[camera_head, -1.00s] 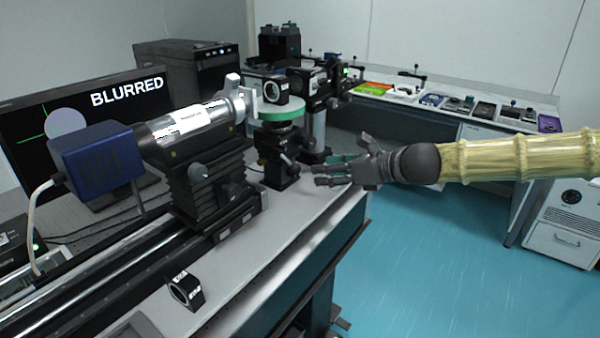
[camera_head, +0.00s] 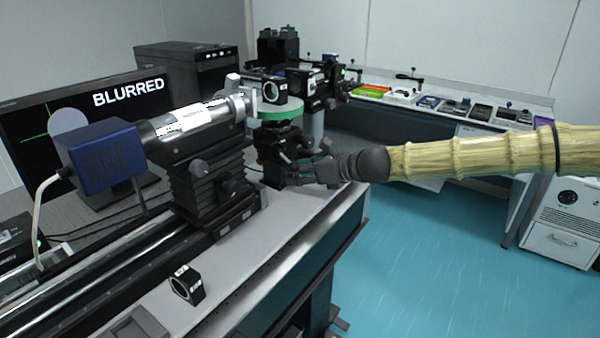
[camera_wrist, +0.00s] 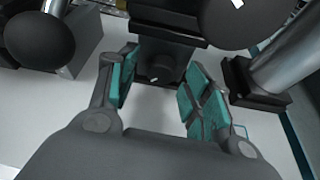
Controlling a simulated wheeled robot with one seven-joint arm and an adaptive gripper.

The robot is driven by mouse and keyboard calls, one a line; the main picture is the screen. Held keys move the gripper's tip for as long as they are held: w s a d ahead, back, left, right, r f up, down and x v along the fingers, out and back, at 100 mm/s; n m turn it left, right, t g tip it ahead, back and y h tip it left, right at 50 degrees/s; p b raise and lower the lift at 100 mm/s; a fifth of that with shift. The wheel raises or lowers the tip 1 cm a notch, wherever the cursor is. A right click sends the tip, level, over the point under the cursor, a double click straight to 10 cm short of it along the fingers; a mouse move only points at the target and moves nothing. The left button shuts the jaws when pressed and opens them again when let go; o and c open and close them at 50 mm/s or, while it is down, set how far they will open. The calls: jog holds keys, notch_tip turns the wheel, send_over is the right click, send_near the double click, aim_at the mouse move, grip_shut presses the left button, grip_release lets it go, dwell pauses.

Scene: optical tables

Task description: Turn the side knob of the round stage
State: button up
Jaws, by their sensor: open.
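The round stage (camera_head: 280,113) has a green rim and stands on a black mount on the optical table, with a black square-framed optic on top. My gripper (camera_head: 292,166) is at the mount's right side, below the green rim, and covers the side knob in the head view. In the wrist view, the dark side knob (camera_wrist: 158,68) shows between the two teal-padded fingers of my gripper (camera_wrist: 162,75). The fingers are open, one on each side of the knob. I see a gap on both sides; contact is not visible.
A blue-ended camera tube (camera_head: 100,160) on a black rail mount is left of the stage. A small loose black optic (camera_head: 187,285) lies nearer on the table (camera_head: 235,260). The monitor (camera_head: 75,120) reads BLURRED. A metal post (camera_wrist: 285,55) stands close right in the wrist view.

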jog(key=shift+w+f, duration=0.1)
jog(key=c, duration=1)
jog(key=shift+b, duration=0.35)
jog(key=shift+f+n+b, duration=0.2)
jog(key=shift+n+b, duration=0.1)
jog(key=shift+b, duration=0.15)
jog(key=n+t+b, duration=0.1)
jog(key=b, duration=0.1)
jog(key=shift+h+b, duration=0.3)
jog(key=shift+r+n+t+h+b, duration=0.2)
jog(key=shift+n+t+h+b, duration=0.15)
jog(key=shift+n+b, duration=0.4)
